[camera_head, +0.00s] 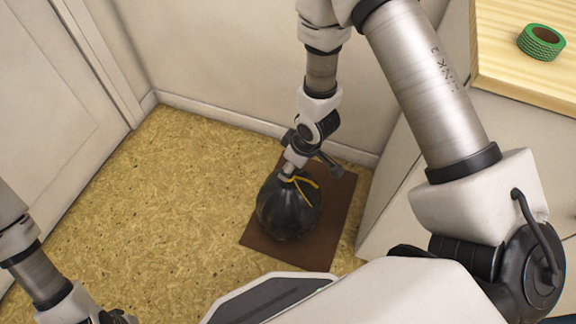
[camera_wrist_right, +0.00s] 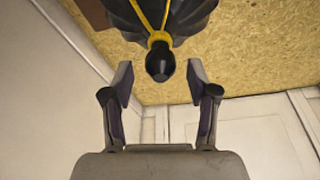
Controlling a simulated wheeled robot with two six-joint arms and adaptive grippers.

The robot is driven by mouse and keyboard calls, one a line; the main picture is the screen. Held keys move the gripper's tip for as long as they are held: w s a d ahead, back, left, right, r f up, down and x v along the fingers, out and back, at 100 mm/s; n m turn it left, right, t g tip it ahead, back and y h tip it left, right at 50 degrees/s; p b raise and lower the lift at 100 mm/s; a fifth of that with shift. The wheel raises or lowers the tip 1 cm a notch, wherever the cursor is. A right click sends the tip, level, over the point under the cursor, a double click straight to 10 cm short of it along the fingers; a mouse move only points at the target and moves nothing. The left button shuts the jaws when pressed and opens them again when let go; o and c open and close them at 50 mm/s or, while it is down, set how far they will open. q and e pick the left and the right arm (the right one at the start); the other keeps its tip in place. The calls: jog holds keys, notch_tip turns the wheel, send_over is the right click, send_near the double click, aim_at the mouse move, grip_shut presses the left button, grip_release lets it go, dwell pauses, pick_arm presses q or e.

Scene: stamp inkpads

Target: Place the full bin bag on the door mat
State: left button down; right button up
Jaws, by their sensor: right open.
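The full bin bag (camera_head: 288,210) is black with a yellow tie and sits upright on the brown door mat (camera_head: 338,210). My right gripper (camera_head: 292,168) is directly above the bag's tied top. In the right wrist view my right gripper (camera_wrist_right: 160,84) has its fingers spread, with the bag's dark knot (camera_wrist_right: 160,62) between the fingertips and a gap on each side. The bag's body (camera_wrist_right: 185,15) and a corner of the mat (camera_wrist_right: 90,12) show beyond.
A wooden counter (camera_head: 500,65) with a green tape roll (camera_head: 541,41) stands at the upper right. Its white cabinet side is close to the mat's right edge. A white door (camera_head: 55,110) is at the left. The speckled floor (camera_head: 170,200) left of the mat is clear.

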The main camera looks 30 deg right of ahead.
jog(key=p+v, duration=0.3)
jog(key=v, duration=0.4)
pick_arm(q)
notch_tip(320, 180, up, 4)
jog(key=shift+f, duration=0.2)
pick_arm(e)
jog(key=s+f+m+g, duration=0.1)
jog(key=s+f+m, duration=0.2)
jog(key=s+f, duration=0.3)
jog(key=s+d+f+m+g+h, duration=0.1)
jog(key=s+f+m, duration=0.2)
jog(key=s+f, duration=0.3)
jog(key=s, duration=0.5)
jog(key=shift+s+d+g, duration=0.2)
jog(key=shift+d+g, duration=0.05)
jog(key=shift+g, duration=0.05)
